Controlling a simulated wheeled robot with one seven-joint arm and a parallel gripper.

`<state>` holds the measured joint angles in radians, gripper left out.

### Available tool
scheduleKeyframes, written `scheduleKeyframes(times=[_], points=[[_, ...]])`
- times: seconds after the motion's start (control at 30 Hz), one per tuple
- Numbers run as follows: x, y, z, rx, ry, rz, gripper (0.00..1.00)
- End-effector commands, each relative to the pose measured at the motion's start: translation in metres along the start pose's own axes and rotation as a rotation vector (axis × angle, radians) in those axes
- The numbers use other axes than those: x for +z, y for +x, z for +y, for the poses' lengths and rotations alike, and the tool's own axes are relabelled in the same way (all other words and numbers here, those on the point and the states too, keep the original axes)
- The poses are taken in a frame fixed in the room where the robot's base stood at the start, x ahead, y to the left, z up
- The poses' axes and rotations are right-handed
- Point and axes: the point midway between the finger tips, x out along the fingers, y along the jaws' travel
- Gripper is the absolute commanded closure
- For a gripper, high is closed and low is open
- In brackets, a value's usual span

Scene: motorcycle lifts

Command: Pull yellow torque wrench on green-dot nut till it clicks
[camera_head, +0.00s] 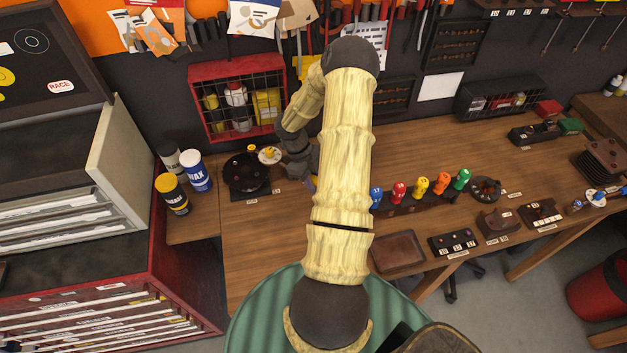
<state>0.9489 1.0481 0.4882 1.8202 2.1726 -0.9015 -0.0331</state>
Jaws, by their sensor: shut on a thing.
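The yellow torque wrench (269,154) shows as a pale round dial with a yellow centre, and a yellow piece lies just left of it. It is over the back right of a dark round fixture (246,176) on the bench. My gripper (290,161) is just right of the dial, shut on the wrench; its fingers and the wrench's grip are largely hidden by the wrist. The green-dot nut cannot be made out, and whether the wrench head sits on a nut cannot be told.
A rack of blue, red, yellow, orange and green handles (420,187) stands right of my arm. Wax cans (196,172) stand left of the fixture. A red wire basket (236,100) hangs behind it. A brown tray (397,252) lies at the bench's front.

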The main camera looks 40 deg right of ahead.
Motion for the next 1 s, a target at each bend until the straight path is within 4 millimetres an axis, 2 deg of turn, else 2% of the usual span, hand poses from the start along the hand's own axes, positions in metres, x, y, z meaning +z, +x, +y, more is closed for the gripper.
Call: scheduleKeyframes(times=[0.43,1.0], points=[[0.0,0.001,0.004,0.006,0.01,0.003,1.0],[0.006,-0.002,0.046,0.073,0.177,0.001,1.0]])
